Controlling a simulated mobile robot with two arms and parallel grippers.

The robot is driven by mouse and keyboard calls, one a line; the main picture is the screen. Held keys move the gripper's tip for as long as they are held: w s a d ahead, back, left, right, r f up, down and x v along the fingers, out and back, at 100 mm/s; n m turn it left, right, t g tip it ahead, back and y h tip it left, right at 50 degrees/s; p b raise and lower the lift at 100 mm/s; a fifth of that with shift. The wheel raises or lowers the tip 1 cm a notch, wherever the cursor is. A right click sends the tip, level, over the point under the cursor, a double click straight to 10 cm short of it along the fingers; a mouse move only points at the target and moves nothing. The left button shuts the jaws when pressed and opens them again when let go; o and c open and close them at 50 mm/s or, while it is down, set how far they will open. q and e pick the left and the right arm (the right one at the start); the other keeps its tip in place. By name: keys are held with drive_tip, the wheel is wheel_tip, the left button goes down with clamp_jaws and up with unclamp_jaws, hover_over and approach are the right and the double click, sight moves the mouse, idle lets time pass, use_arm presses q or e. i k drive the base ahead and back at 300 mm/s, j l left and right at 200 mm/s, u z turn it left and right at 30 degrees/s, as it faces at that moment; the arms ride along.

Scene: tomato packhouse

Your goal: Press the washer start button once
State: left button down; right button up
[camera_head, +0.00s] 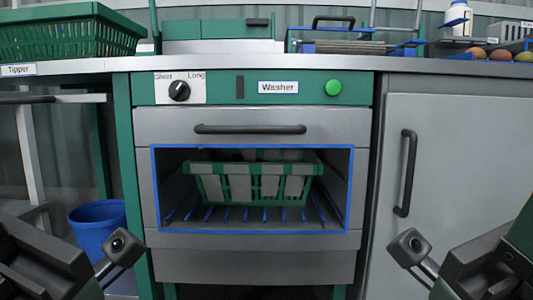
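The washer start button is the round green button (333,88) at the right end of the washer's green control panel (220,88). Nothing covers it, and no gripper is near it. The white "Washer" label (278,87) is to its left. A black knob (179,91) between "Short" and "Long" marks is at the panel's left end. Below, a blue-edged window or opening (154,190) shows a green crate (210,170) inside on blue bars. My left gripper (45,255) and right gripper (490,262) are low at the picture's sides; their fingers cannot be made out.
A dark bar handle (250,129) runs across the washer front. A grey cabinet door (455,160) with a vertical handle (406,174) stands right. A blue bin (98,228) is at left. The counter (240,63) above carries a green crate (70,35). Space before the panel looks clear.

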sight(332, 88)
drive_tip(key=k+l+u, duration=0.25)
drive_tip(key=k+l, duration=0.2)
drive_tip(key=l, duration=0.3)
drive_tip(key=k+l+u, duration=0.2)
drive_tip(key=k+l, duration=0.35)
drive_tip(key=j+z, duration=0.25)
drive_tip(key=j, duration=0.55)
drive_tip(key=j+z, duration=0.2)
drive_tip(key=j, duration=0.55)
drive_tip(key=k, duration=0.05)
